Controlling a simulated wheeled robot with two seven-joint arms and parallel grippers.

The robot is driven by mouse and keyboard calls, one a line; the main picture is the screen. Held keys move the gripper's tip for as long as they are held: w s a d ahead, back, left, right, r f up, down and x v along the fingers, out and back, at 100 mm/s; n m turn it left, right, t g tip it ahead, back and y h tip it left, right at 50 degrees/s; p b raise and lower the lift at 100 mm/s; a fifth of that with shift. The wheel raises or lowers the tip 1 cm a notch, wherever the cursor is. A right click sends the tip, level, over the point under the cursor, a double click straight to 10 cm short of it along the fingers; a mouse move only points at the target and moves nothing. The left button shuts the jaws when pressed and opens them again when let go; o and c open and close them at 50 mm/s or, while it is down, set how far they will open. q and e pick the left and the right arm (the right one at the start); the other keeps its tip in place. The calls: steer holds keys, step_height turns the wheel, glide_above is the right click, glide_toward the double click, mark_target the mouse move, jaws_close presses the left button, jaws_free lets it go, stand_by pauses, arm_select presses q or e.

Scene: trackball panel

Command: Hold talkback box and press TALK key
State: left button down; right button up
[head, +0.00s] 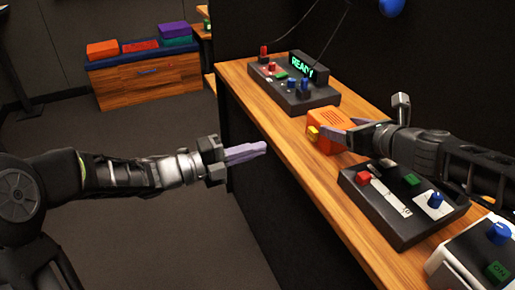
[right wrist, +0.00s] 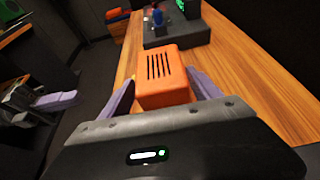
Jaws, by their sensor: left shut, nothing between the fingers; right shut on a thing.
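The talkback box is an orange box (head: 325,131) with dark grille slots, on the wooden counter in the head view. A yellow key (head: 313,130) shows on its left face; any lettering is too small to read. My right gripper (head: 344,134) is shut on the box, and the right wrist view shows its purple fingers on both sides of the orange box (right wrist: 162,75). My left gripper (head: 262,149) is shut and empty, off the counter's left edge, left of and a little lower in the picture than the box. It also shows in the right wrist view (right wrist: 72,98).
A black panel (head: 300,95) with a green READY display stands behind the box. A dark panel (head: 385,225) with red and green buttons and a blue knob is in front, with a white box (head: 462,262) nearer still. A wooden bench (head: 145,80) stands far left.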

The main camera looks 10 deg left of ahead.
steer(key=shift+d+f, duration=0.1)
stand_by(0.3)
steer(key=o, duration=1.6)
steer(key=v, duration=1.2)
steer(key=shift+w, duration=0.1)
steer(key=shift+p+v, duration=1.55)
steer(key=shift+v, duration=1.5)
